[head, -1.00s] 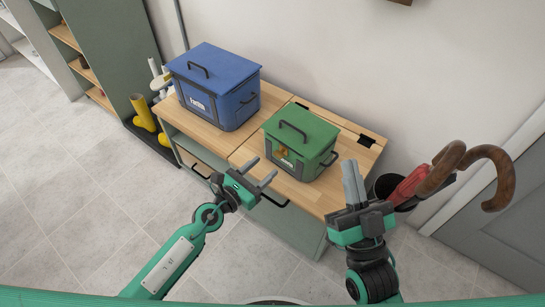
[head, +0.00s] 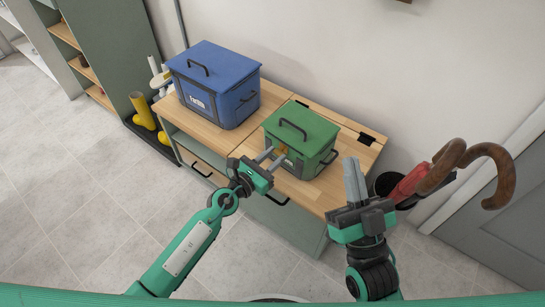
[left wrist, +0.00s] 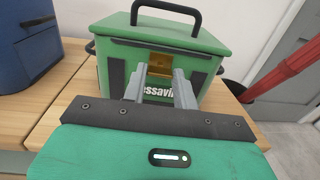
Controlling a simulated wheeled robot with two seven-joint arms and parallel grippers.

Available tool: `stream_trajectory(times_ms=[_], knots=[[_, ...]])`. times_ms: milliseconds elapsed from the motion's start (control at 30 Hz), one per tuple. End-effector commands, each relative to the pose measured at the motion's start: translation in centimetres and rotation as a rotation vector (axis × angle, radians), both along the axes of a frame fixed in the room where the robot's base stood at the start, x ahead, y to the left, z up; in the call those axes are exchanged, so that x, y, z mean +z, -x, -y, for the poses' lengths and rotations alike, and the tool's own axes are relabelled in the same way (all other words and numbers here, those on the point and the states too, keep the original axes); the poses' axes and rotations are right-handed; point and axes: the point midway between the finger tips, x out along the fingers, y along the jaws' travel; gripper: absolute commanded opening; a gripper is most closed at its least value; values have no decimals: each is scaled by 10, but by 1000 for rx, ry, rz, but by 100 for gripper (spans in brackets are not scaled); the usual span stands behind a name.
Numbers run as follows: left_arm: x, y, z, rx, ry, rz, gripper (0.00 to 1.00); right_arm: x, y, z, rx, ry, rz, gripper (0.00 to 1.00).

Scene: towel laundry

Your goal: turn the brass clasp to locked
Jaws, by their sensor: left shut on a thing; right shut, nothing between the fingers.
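The brass clasp (head: 282,149) is on the front of the green box (head: 302,136), just under the lid edge. In the left wrist view the clasp (left wrist: 160,66) shows between my fingertips. My left gripper (head: 275,156) is shut on the clasp, with its fingers partly covering it. The lid of the green box is down, with a black handle on top. Whether the clasp stands locked I cannot tell. My right gripper (head: 353,172) is shut and empty, pointing up to the right of the green box, apart from it.
A blue box (head: 215,88) stands to the left on the same wooden-topped bench (head: 262,101). Umbrellas with brown hooked handles (head: 490,160) stand in a dark bin at the right, near my right gripper. Yellow boots (head: 142,112) are at the far left.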

Motion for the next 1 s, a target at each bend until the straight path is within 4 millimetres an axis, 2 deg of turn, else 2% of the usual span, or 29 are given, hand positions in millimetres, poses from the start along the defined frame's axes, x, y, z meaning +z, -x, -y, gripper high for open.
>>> stream_trajectory(times_ms=[267,667,1000], knots=[[1,0,0,0,33,-29,6,-2,-3,-2,4,9,-32,0],[2,0,0,1,249,-215,6,-64,-8,-21,54,86,-365,0],[2,0,0,0,495,-426,6,-128,10,-39,120,170,-698,0]])
